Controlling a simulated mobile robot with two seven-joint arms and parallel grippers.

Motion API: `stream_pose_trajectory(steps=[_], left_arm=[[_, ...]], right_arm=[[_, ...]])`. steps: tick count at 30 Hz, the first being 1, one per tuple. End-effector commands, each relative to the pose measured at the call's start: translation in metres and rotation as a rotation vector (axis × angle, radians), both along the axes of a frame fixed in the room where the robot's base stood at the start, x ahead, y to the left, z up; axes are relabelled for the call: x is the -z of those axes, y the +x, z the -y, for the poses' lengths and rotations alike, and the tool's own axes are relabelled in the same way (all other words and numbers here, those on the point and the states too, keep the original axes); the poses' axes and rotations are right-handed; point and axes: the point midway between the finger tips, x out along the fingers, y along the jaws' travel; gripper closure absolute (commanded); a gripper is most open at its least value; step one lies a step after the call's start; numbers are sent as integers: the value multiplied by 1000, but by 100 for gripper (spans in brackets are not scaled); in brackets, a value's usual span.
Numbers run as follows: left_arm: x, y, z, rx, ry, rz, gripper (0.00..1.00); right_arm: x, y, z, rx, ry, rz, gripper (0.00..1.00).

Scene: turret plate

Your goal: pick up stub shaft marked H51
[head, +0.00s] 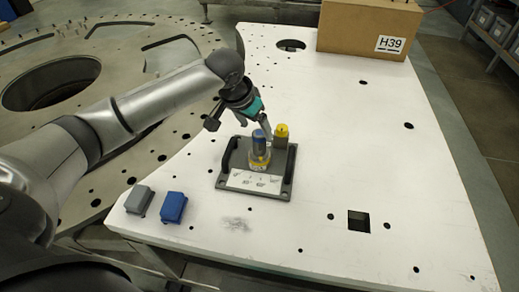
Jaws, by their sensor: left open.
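A dark grey tray (228,164) with two raised side handles and a white label plate stands on the white plate. No H51 mark can be read on either. My left gripper (264,128) is open, tilted downward just above and behind the blue-topped shaft; whether it touches is unclear. My right gripper is out of view.
A grey block (139,199) and a blue block (173,207) lie at the front left of the white plate (340,150). A cardboard box marked H39 (360,28) stands at the back. The plate has several holes, including a square one. Its right side is clear.

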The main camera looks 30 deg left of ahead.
Motion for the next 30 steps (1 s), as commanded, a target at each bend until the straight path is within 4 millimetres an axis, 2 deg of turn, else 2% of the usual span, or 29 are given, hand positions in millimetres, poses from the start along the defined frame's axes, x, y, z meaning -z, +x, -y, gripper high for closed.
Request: stream_pose_trajectory(steps=[3, 8, 18, 29, 30], left_arm=[[11, 4, 1, 0, -1, 0, 17], [18, 7, 1, 1, 0, 0, 17], [55, 22, 0, 0, 0, 0, 17], [61, 25, 0, 1, 1, 2, 17], [61, 25, 0, 1, 1, 2, 21]], right_arm=[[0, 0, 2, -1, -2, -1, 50], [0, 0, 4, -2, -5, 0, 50], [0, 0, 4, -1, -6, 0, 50], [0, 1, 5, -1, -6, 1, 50], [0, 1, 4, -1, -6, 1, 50]])
